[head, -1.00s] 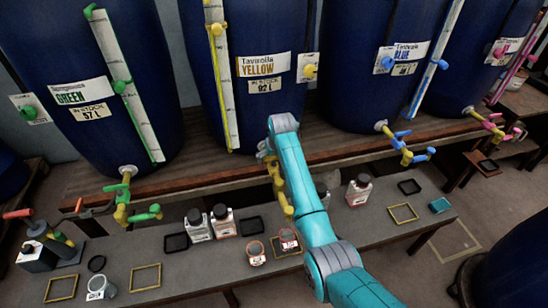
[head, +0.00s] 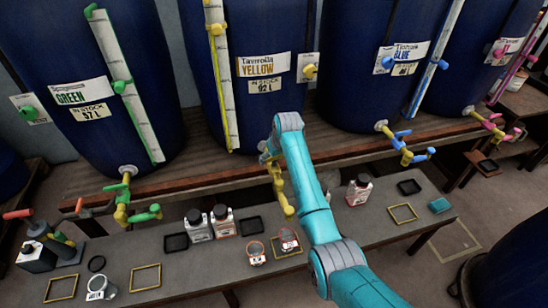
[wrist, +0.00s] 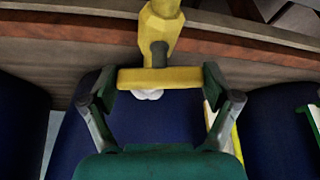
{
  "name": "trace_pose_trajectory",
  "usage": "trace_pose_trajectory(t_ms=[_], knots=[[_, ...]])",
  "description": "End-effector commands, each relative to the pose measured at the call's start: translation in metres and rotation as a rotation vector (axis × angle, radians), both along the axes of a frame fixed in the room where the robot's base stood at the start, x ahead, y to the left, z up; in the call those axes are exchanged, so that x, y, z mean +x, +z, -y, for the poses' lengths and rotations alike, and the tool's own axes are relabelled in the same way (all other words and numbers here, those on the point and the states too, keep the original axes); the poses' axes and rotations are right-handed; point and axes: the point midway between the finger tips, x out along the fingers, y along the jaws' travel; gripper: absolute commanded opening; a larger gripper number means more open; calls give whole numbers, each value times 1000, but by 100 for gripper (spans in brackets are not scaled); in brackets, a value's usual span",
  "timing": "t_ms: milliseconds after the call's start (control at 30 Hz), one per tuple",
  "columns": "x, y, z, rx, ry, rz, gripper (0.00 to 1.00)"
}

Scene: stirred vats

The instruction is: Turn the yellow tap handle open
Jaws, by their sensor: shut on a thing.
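The yellow tap handle (wrist: 160,77) is a flat bar lying crosswise in the wrist view, joined by a dark stem to the yellow tap body (wrist: 162,28). My gripper (wrist: 159,86) is shut on it, with one finger at each end of the bar. In the head view the yellow tap (head: 280,188) hangs in front of the vat labelled YELLOW (head: 232,110). There my arm hides most of the handle and the gripper.
The bench (head: 200,268) below holds bottles, cups and frames. Two cups (head: 255,252) stand just below the yellow tap. The green tap (head: 122,205) is to the left and the blue tap (head: 405,148) to the right, both clear of my arm.

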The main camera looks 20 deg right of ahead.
Motion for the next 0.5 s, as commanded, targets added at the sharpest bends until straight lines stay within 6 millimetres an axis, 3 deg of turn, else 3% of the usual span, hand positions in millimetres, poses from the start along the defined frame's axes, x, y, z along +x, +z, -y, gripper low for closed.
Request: trace_pose_trajectory(t_ms=[500], knots=[[0, 0, 1, 2, 484, -3, 53]])
